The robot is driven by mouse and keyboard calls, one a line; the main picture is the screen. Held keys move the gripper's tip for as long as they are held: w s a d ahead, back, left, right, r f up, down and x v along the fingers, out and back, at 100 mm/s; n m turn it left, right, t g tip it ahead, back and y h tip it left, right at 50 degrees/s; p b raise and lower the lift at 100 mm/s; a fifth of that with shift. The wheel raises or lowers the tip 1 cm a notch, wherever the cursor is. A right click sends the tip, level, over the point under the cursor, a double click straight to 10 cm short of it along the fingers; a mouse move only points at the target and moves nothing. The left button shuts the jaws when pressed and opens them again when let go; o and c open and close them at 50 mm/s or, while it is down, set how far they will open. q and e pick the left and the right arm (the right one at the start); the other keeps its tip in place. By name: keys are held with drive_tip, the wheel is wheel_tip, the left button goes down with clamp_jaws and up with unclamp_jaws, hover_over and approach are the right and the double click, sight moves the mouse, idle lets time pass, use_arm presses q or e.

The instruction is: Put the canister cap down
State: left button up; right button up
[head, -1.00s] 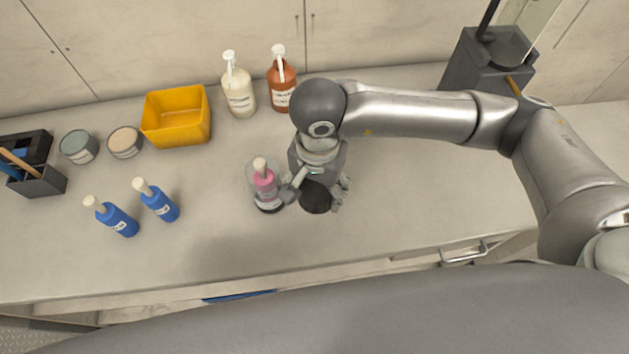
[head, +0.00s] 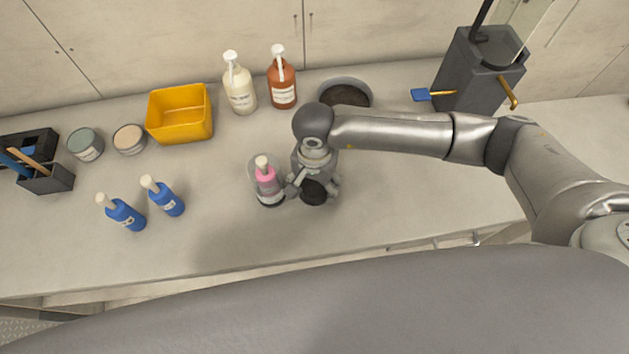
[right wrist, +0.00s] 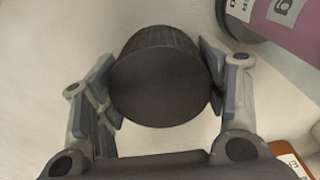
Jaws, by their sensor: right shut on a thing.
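The canister cap (head: 314,192) is a round black disc with a ribbed side. In the right wrist view the cap (right wrist: 162,85) sits between the two fingers of my right gripper (right wrist: 160,88). My right gripper (head: 315,188) is shut on it, low over the counter; whether the cap touches the counter I cannot tell. A clear canister with pink contents and a pale top (head: 267,182) stands just left of the gripper, and its side shows at the top right of the right wrist view (right wrist: 285,25). My left gripper is not in view.
The counter (head: 400,210) is clear to the right and in front. Two blue bottles (head: 167,200) stand left. A yellow bin (head: 180,138), two pump bottles (head: 283,92), a round dark-filled basin (head: 346,82) and a grey holder (head: 482,80) stand at the back.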

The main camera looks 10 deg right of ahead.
drive_tip(key=shift+f+b, duration=0.45)
drive_tip(key=shift+b, duration=0.1)
drive_tip(key=o, duration=0.9)
drive_tip(key=shift+o, duration=0.2)
